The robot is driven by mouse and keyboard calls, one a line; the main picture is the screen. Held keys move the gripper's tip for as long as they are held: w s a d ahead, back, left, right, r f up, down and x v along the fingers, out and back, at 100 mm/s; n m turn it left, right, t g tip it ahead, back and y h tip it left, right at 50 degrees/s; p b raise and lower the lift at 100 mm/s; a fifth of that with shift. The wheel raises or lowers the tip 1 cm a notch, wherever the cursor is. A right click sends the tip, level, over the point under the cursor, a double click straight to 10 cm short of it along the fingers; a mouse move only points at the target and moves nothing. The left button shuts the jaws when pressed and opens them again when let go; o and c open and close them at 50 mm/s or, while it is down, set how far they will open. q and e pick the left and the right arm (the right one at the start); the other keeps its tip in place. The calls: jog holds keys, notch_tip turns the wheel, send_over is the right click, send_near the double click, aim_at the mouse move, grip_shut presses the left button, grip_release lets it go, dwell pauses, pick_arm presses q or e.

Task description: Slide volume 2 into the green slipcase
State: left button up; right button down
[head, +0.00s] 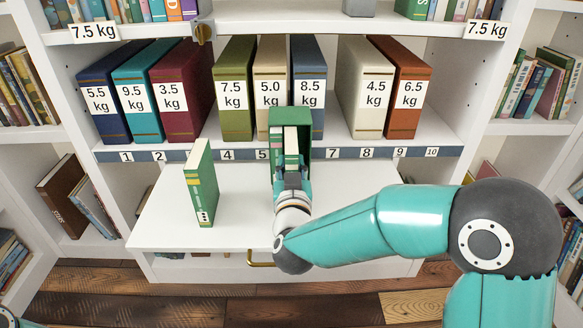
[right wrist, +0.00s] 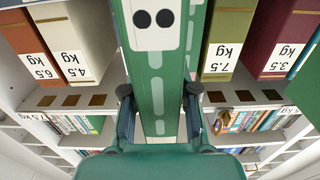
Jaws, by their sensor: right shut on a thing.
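The green slipcase (head: 305,142) stands upright on the pull-out board, below the shelf of box files. Volume 2 (head: 291,146), green with two dots on its spine, is upright at the slipcase's opening; the slipcase walls flank it, but how deep it sits I cannot tell. My right gripper (head: 290,178) is shut on its near end; the right wrist view shows the fingers either side of its spine (right wrist: 154,75). Another green volume (head: 276,148) shows beside it on the left in the slipcase. A third green volume (head: 202,185) stands alone to the left. My left gripper is out of view.
Heavy labelled box files (head: 236,92) stand in a row behind the slipcase, above a numbered strip (head: 340,153). The board (head: 245,200) is bare between the lone volume and the slipcase, and also right of the slipcase. Side bookcases stand at both edges.

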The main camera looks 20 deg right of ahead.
jog(key=shift+x, duration=0.9)
jog(key=c, duration=0.8)
grip_release()
jog(key=v, duration=1.2)
